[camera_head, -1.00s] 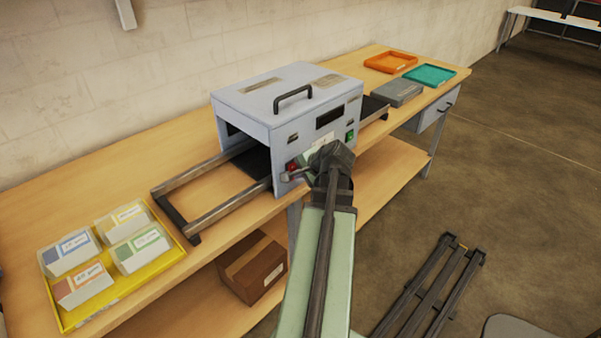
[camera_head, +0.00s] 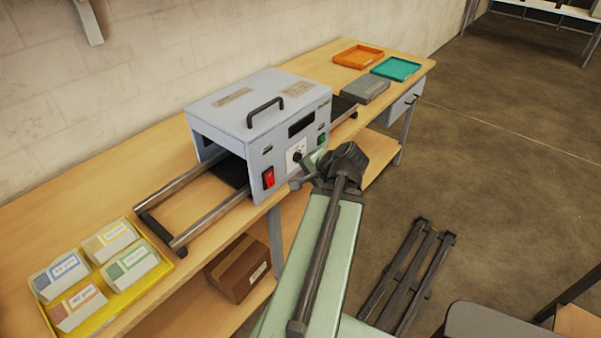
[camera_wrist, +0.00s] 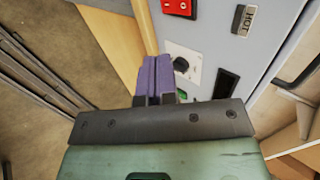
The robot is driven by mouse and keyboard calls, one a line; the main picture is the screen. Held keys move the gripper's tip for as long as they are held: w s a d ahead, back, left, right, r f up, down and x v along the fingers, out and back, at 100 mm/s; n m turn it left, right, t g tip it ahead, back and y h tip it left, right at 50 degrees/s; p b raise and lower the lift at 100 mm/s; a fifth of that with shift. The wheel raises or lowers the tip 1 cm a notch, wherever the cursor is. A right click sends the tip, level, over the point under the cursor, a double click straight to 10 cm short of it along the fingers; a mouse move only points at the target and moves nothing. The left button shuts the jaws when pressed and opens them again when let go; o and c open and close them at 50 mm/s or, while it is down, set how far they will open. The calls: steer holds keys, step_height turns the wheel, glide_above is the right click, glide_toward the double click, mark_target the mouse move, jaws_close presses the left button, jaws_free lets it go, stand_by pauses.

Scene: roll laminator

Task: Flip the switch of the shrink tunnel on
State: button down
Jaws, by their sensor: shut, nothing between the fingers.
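The shrink tunnel (camera_head: 222,118) is a grey box with a black top handle, standing on the wooden bench. A red rocker switch (camera_head: 268,178) sits on the left of its front panel and shows in the wrist view (camera_wrist: 180,6) at the top. Its on or off position is hard to tell. A black dial (camera_head: 297,156) on a white plate is right of the switch. My gripper (camera_head: 294,184) is shut and empty, in front of the panel just right of the switch and apart from it. In the wrist view the purple fingers (camera_wrist: 155,72) lie beside the dial.
A green control (camera_head: 321,139) is on the panel's right. Rails (camera_head: 180,190) extend from the tunnel's left opening. A yellow tray (camera_head: 165,268) with several boxes lies front left. A grey box (camera_head: 366,90), orange tray (camera_head: 358,55) and teal tray (camera_head: 397,68) lie beyond the tunnel.

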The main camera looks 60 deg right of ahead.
mark_target(270, 179)
steer(key=shift+f, duration=0.1)
steer(key=shift+s+a+f+g, duration=0.2)
steer(key=shift+f+g, duration=0.2)
steer(key=shift+f, duration=0.25)
steer(key=b+x, duration=0.2)
steer(key=x, duration=0.2)
steer(key=w+r+b+x, duration=0.1)
steer(key=b+x, duration=0.2)
steer(key=x, duration=0.1)
steer(key=w+b+x, duration=0.1)
steer(key=b+x, duration=0.2)
steer(key=x, duration=0.2)
steer(key=shift+d+r, duration=0.1)
steer(key=shift+r, duration=0.2)
steer(key=shift+b, duration=0.3)
